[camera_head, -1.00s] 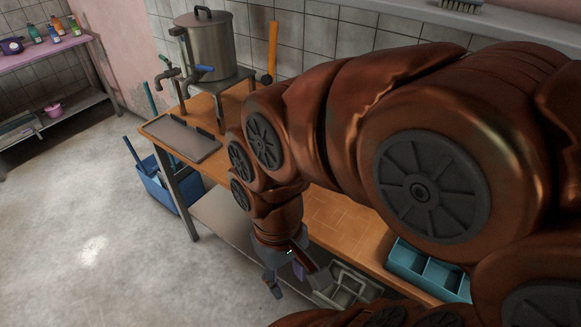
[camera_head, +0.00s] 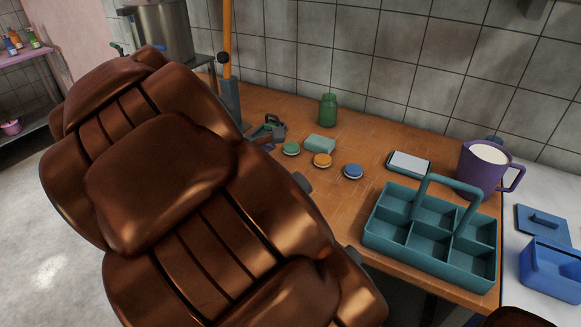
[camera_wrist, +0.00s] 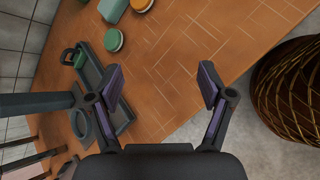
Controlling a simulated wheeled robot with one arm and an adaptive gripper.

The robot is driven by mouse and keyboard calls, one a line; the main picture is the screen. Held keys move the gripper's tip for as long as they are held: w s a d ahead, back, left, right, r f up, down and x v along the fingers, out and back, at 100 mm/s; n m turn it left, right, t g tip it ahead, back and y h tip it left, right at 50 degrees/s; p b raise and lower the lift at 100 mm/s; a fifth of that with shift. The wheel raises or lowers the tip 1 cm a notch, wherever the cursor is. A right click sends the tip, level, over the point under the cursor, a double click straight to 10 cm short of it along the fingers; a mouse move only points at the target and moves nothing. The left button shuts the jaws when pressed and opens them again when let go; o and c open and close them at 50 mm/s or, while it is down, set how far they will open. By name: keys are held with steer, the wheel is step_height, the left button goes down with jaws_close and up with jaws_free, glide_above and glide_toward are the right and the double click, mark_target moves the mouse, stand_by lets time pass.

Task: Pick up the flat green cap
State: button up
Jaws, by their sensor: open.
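The flat green cap (camera_head: 291,149) lies on the wooden table, just left of a teal block (camera_head: 320,144) and an orange cap (camera_head: 322,160). In the wrist view the green cap (camera_wrist: 115,41) is near the top, left of centre, beyond my gripper's fingers. My gripper (camera_wrist: 162,84) is open and empty above the table, its two fingers wide apart. The green cap is clear of both fingers.
A blue cap (camera_head: 352,171) lies to the right. A green bottle (camera_head: 327,111) stands behind. A teal carrier (camera_head: 428,241), a phone-like slab (camera_head: 409,164) and a purple jug (camera_head: 481,168) are farther right. A dark tray (camera_wrist: 122,112) lies close to the left finger.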

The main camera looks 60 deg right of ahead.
mark_target(289, 148)
steer(key=w+d+f+n+h+b, duration=0.1)
steer(key=w+d+f+n+b, duration=0.1)
steer(key=d+n, duration=0.1)
steer(key=w+d+f+n+h+b, duration=0.1)
steer(key=w+d+f+n+b, duration=0.1)
steer(key=w+d+n, duration=0.1)
steer(key=w+d+f+n+t+h+b, duration=0.1)
steer(key=w+d+f+n+b, duration=0.1)
steer(key=d, duration=0.3)
steer(key=shift+w+d+f+n+h+b, duration=0.3)
steer(key=shift+f+n+h+b, duration=0.1)
steer(key=shift+f+n+b, duration=0.25)
steer(key=shift+r+b+x, duration=0.15)
steer(key=shift+b+x, duration=0.1)
steer(key=shift+x, duration=1.6)
steer(key=shift+r+b+x, duration=0.15)
steer(key=shift+b+x, duration=0.05)
steer(key=shift+x, duration=1.65)
steer(key=shift+w+d, duration=0.1)
steer(key=shift+d, duration=0.05)
steer(key=c, duration=0.8)
